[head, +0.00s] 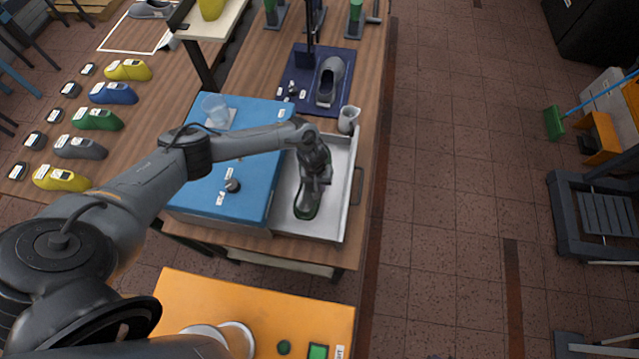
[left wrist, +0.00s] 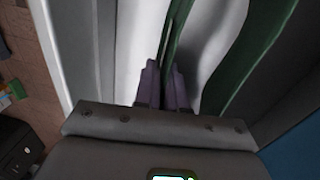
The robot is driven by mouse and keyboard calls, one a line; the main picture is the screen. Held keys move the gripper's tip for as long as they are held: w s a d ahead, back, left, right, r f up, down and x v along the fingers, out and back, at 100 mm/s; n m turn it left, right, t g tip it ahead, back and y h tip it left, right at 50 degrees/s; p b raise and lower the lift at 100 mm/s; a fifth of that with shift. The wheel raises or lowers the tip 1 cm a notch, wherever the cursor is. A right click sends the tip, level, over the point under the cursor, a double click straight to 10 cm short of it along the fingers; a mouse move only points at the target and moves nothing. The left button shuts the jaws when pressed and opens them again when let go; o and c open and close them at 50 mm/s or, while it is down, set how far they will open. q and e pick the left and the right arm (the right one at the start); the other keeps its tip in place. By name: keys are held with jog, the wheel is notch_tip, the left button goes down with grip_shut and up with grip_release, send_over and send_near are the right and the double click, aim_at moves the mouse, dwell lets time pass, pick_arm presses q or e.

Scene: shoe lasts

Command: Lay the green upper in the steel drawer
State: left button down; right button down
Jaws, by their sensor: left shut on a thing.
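The green upper (head: 307,205) is dark green and lies lengthwise inside the open steel drawer (head: 333,208), under my left gripper (head: 312,178). My left gripper reaches down into the drawer and is shut on the upper's edge. In the left wrist view, the purple-grey fingertips (left wrist: 163,88) pinch a thin green edge of the upper (left wrist: 258,45), with the pale drawer floor below. The drawer's side wall (left wrist: 72,50) runs along the left there. Whether the upper bears fully on the floor is hard to tell. My right gripper is not in view.
The blue cabinet (head: 190,188) adjoins the drawer's left side. A grey jug (head: 348,119) stands at the drawer's far end. A navy mat (head: 338,60) with a grey shoe lies beyond. Several coloured lasts line the left table. An orange table (head: 190,300) is in front.

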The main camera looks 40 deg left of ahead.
pick_arm(q)
jog(key=shift+f+b, duration=1.15)
jog(key=shift+f, duration=1)
jog(key=shift+f, duration=0.3)
jog(key=c, duration=1.1)
grip_release()
jog(key=r, duration=0.7)
jog(key=a+r+p, duration=0.1)
jog(key=r, duration=0.2)
jog(key=shift+s+r, duration=0.3)
jog(key=shift+r, duration=0.1)
